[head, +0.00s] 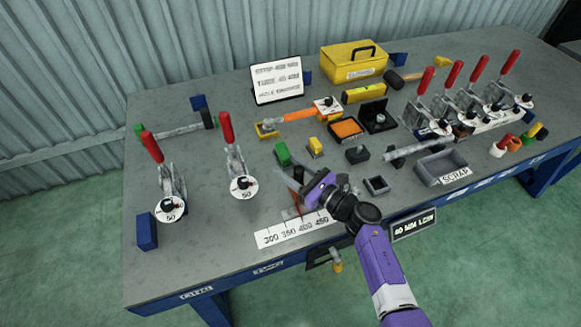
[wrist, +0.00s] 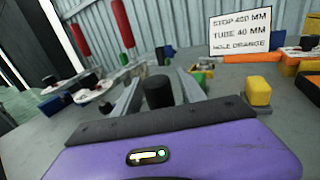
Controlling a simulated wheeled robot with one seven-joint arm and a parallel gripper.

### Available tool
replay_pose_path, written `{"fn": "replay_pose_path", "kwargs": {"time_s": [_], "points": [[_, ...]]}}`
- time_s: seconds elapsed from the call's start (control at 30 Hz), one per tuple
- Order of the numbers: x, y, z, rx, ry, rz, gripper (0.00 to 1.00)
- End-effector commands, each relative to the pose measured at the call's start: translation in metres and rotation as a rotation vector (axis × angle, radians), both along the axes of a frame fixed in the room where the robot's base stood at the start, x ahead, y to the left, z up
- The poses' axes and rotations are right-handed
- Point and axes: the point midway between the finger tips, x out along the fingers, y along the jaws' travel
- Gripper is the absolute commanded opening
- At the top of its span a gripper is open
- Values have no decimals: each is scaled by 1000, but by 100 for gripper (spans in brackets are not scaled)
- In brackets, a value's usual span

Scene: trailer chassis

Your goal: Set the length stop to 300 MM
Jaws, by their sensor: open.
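The white scale strip (head: 295,229), marked 300, 350, 400 and 450, lies along the front edge of the bench. A reddish-brown piece (head: 296,210) shows just behind the strip, partly covered by my gripper; I cannot tell whether it is the stop's slider. My gripper (head: 290,178) is low over the bench behind the scale, pointing away from the front edge. In the wrist view its two grey fingers are apart, with a black round knob (wrist: 158,92) between or just beyond them. I cannot tell whether they touch it. The stop's reading is hidden.
Red-handled clamps (head: 168,180) stand at left, more at right. A green block (head: 282,153), a yellow block (head: 315,146) and a scrap tray (head: 462,166) are nearby. The left front bench is fairly clear.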

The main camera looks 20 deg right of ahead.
Motion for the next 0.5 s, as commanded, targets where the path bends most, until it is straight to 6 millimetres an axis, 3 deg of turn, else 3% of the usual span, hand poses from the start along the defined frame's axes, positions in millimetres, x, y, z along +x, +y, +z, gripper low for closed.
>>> {"fn": "replay_pose_path", "kwargs": {"time_s": [0.1,0.33,0.5], "points": [[0,0,0,0,0,0,45],[0,0,0,0,-1,0,0],[0,0,0,0,-1,0,0]]}}
